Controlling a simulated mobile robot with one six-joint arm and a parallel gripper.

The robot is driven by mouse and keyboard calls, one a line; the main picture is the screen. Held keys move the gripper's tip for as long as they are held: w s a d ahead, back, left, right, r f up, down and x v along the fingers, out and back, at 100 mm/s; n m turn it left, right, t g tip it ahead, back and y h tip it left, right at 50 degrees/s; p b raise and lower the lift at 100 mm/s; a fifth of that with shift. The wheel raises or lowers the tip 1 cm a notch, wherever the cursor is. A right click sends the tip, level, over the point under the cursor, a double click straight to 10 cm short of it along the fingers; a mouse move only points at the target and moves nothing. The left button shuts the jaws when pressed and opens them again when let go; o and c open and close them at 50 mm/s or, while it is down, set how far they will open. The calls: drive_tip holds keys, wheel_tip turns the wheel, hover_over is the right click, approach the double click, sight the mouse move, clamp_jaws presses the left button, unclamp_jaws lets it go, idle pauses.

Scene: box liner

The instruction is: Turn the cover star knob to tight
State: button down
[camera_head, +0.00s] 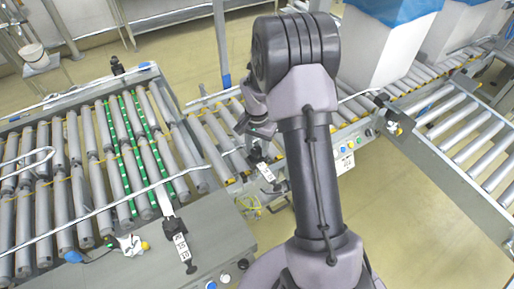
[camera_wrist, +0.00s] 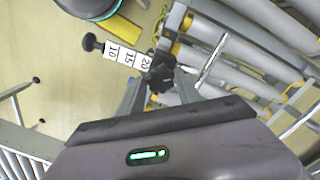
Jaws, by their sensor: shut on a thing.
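The black star knob (camera_wrist: 160,73) sits at the right end of a white scale strip (camera_wrist: 125,54) marked 10, 15 and 20 in the wrist view. My gripper (camera_wrist: 159,84) has its two grey fingers on either side of the knob and is shut on it. The fingers partly hide the knob's sides. In the head view my gripper (camera_head: 254,147) reaches down beside the roller conveyor, above the scale strip (camera_head: 266,173). Whether the knob is tight does not show.
A small black knob (camera_wrist: 92,42) ends the scale strip. Roller conveyors stand left (camera_head: 100,160) and right (camera_head: 465,130). White boxes with blue liners (camera_head: 385,45) stand at the back right. A second scale strip (camera_head: 181,246) is on the left conveyor. Yellow floor lies between.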

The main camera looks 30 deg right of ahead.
sight(257, 150)
drive_tip(key=m, duration=0.3)
drive_tip(key=shift+m+b, duration=0.3)
drive_tip(key=shift+b, duration=0.1)
drive_tip(key=shift+m+b, duration=0.4)
drive_tip(key=shift+m, duration=1.3)
drive_tip(key=c, duration=0.8)
unclamp_jaws()
drive_tip(key=shift+c, duration=0.2)
wheel_tip(257, 150, up, 18)
drive_tip(key=p, duration=0.6)
drive_tip(key=shift+f+p, duration=0.25)
drive_tip(key=shift+p, duration=0.05)
